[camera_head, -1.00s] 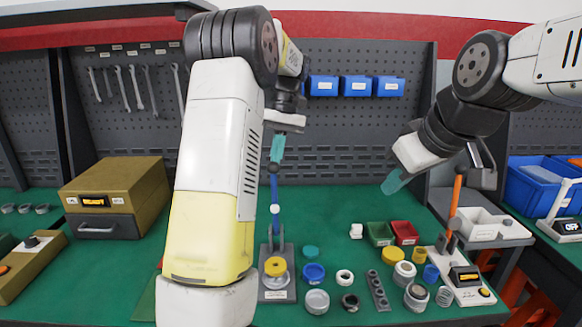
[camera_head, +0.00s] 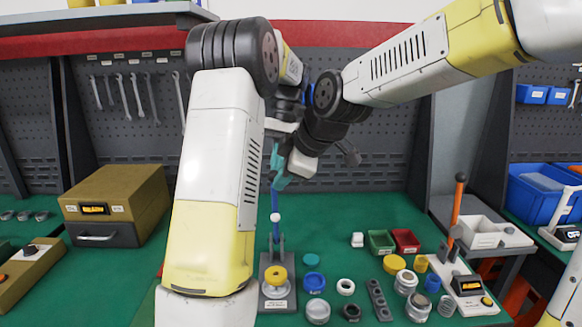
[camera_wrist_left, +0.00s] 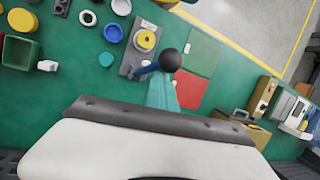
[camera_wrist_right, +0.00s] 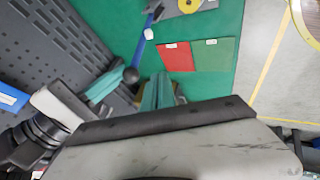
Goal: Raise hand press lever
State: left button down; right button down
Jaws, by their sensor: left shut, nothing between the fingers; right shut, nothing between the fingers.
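The hand press (camera_head: 277,302) stands on the green bench, its blue lever (camera_head: 275,212) pointing upright. A yellow ring-shaped part (camera_head: 276,273) sits on its base. The lever's black ball knob (camera_wrist_left: 170,60) shows in the left wrist view, just beyond my left fingertips; it also shows in the right wrist view (camera_wrist_right: 131,75). My left gripper (camera_head: 274,157) is shut beside the knob, partly behind my arm links. My right gripper (camera_head: 280,180) is shut and empty, close beside the knob and the left fingers. Whether either gripper touches the knob, I cannot tell.
Rings, caps and small parts, including a blue ring (camera_head: 314,282), lie right of the press. A green bin (camera_head: 381,241) and red bin (camera_head: 405,240) stand behind them. A device with an orange lever (camera_head: 456,212) stands further right. A brown box (camera_head: 115,200) is at left.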

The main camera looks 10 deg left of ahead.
jog(key=shift+w+a+f, duration=0.25)
jog(key=shift+w+a, duration=0.15)
jog(key=shift+w, duration=0.35)
jog(key=shift+w+a+f, duration=0.3)
jog(key=shift+w+a, duration=0.05)
jog(key=shift+w, duration=0.4)
jog(key=shift+w+a+f, duration=0.25)
jog(key=shift+w+a, duration=0.15)
jog(key=shift+w, duration=0.35)
jog(key=shift+w, duration=0.1)
